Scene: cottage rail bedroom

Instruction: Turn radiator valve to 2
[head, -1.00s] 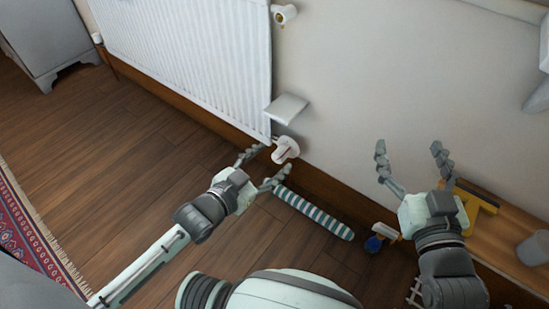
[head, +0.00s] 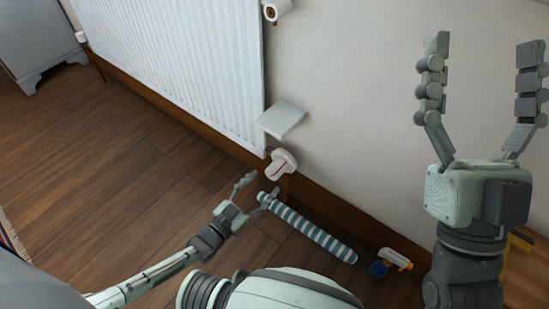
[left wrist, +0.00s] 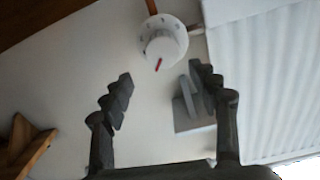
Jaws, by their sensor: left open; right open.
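The radiator valve is a white round knob (head: 280,163) with a red mark, at the lower right corner of the white radiator (head: 175,60). In the left wrist view the knob (left wrist: 162,42) faces the camera, with small marks round its rim and a red pointer toward the bottom; the numbers are too small to read. My left gripper (head: 258,187) is open and empty, just below and left of the knob. In the left wrist view the knob shows beyond and between its fingertips (left wrist: 160,77), apart from them. My right gripper (head: 484,60) is open and empty, raised at the right.
A grey-white plate (head: 281,118) sits just above the knob. A striped roll (head: 312,230) lies on the floor by the skirting, near my left gripper. A spray bottle (head: 396,259) lies right of it. A wooden surface (head: 525,272) is at the lower right. The floor at left is clear.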

